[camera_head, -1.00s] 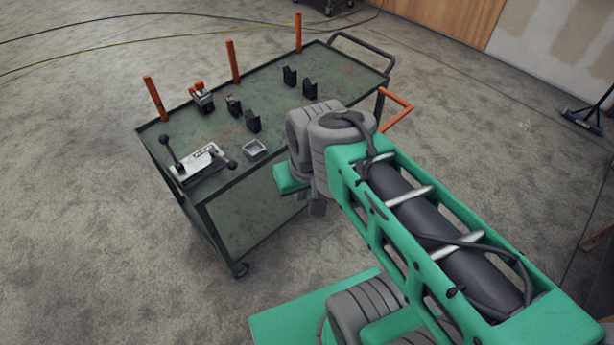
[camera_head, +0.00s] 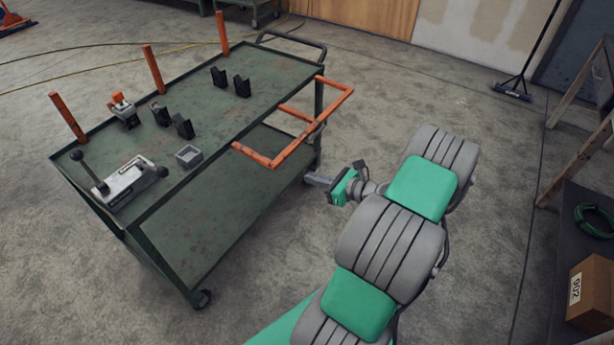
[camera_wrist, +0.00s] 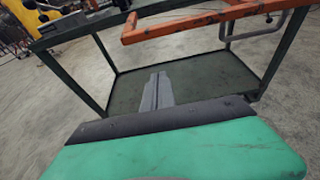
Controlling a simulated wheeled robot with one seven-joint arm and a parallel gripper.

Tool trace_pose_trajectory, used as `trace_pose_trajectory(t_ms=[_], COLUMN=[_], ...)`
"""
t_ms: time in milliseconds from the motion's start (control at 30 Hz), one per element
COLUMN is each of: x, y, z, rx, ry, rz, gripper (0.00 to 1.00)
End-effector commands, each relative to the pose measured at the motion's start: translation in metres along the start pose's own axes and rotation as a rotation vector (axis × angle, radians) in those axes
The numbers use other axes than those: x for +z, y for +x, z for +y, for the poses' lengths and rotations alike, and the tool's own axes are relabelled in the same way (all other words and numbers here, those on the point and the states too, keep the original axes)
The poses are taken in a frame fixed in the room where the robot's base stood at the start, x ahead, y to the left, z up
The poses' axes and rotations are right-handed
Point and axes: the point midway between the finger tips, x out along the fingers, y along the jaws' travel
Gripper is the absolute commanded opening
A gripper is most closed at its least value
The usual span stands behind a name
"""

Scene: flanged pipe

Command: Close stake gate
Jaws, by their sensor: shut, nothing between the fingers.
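The stake gate is an orange bar frame (camera_head: 312,126) with a crossbar, on the near right side of the green cart (camera_head: 215,200). It sticks outward from the cart's top edge, away from the upright orange stakes (camera_head: 153,68). In the wrist view the gate (camera_wrist: 200,22) crosses the top, above the lower shelf. My gripper (camera_head: 316,181) is outside the cart, below and to the near right of the gate, apart from it. Its fingers (camera_wrist: 158,88) are shut and empty, pointing toward the lower shelf in the wrist view.
A shelf with a cardboard box (camera_head: 592,292) is at right. Floor between is open.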

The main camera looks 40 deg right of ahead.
Motion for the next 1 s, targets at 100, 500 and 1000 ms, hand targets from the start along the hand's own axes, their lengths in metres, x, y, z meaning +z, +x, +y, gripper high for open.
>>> trace_pose_trajectory(t_ms=[100,500,1000], x=[-0.001,0.026,0.038], y=[0.026,0.073,0.067], z=[0.002,0.0,-0.001], rx=[0.006,0.0,0.002], ry=[-0.003,-0.007,-0.004], rz=[0.001,0.002,0.004], gripper=[0.0,0.0,0.0])
